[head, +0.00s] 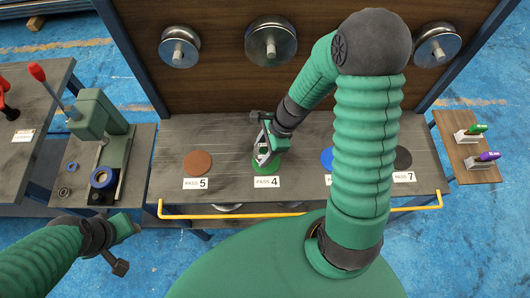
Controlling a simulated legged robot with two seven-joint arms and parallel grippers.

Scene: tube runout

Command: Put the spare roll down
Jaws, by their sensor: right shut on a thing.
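My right gripper (264,154) points down over the green disc (260,170) behind the "PASS 4" label (266,182) on the grey bench. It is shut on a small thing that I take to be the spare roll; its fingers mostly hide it. I cannot tell whether the held thing touches the disc. My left gripper (128,233) is low at the left, in front of the small side bench and away from the right one. Its fingers are too unclear to tell open from shut.
Brown (197,163), blue (327,158) and black (403,159) discs lie along the bench. A yellow rail (240,215) runs along its front. Steel wheels (271,40) hang on the back board.

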